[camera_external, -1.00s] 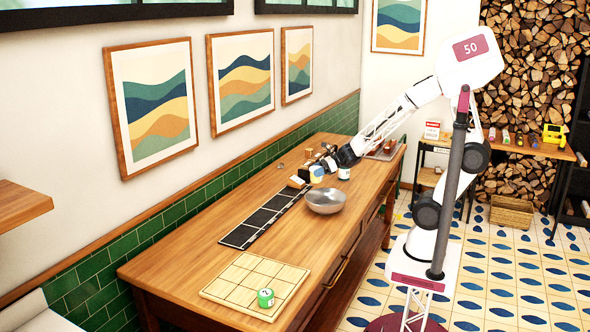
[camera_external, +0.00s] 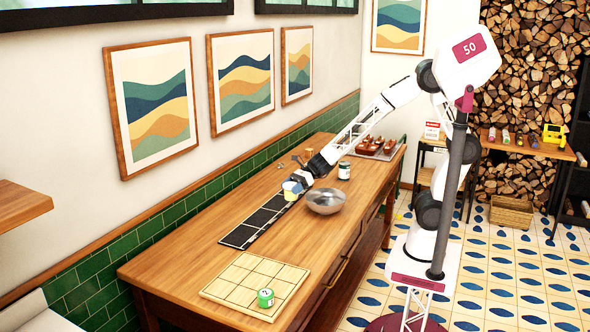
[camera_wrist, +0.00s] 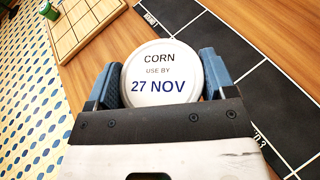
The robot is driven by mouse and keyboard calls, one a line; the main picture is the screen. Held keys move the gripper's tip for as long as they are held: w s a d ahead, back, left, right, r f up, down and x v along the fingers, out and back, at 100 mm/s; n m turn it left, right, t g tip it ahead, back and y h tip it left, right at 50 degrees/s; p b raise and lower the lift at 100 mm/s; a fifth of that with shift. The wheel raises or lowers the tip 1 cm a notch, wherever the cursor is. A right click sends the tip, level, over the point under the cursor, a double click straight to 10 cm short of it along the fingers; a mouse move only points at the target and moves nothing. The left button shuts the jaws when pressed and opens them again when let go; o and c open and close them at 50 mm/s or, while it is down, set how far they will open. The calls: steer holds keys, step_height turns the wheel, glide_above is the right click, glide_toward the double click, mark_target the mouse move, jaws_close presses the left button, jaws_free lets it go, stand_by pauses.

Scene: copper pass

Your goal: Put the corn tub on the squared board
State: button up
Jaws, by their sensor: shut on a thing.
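The corn tub is a pale tub whose white lid (camera_wrist: 163,75) reads "CORN, USE BY 27 NOV" in the wrist view. My gripper (camera_wrist: 160,82) is shut on it, one blue finger at each side. In the external view the tub (camera_external: 290,191) hangs from my gripper (camera_external: 297,184) near the far end of the black strip; its height above the table is hard to tell. The squared board (camera_external: 236,284) lies on the table's near end, well apart from the gripper. The board's corner (camera_wrist: 88,27) shows at the wrist view's upper left.
A black marked strip (camera_external: 250,228) lies between tub and board. A metal bowl (camera_external: 326,201) stands right of the strip. A white-lidded jar (camera_external: 344,170) stands behind the bowl, and a tray of brown items (camera_external: 376,150) at the far end. Much of the board is bare.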

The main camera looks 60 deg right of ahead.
steer(key=s+a+f+n+g, duration=0.1)
steer(key=s+a, duration=0.4)
steer(key=a, duration=0.7)
steer(key=s+a+f+n+g, duration=0.1)
steer(key=s+a+n+g, duration=0.3)
steer(key=a, duration=0.8)
steer(key=s+a+f+n+g+y, duration=0.1)
steer(key=s+a+g, duration=0.3)
steer(key=a, duration=0.8)
steer(key=shift+s+a+f+n, duration=0.3)
steer(key=shift+s+f+n, duration=0.05)
steer(key=shift+s+n, duration=0.6)
steer(key=shift+a, duration=0.1)
steer(key=w+a, duration=0.3)
steer(key=a, duration=0.1)
steer(key=w+a+f, duration=0.1)
steer(key=w+a, duration=0.2)
steer(key=a, duration=0.1)
steer(key=w+a, duration=0.3)
steer(key=a, duration=0.2)
steer(key=shift+f, duration=0.2)
steer(key=shift+f, duration=0.15)
steer(key=shift+f, duration=1.65)
steer(key=shift+f, duration=0.15)
steer(key=o, duration=1)
steer(key=shift+c, duration=0.2)
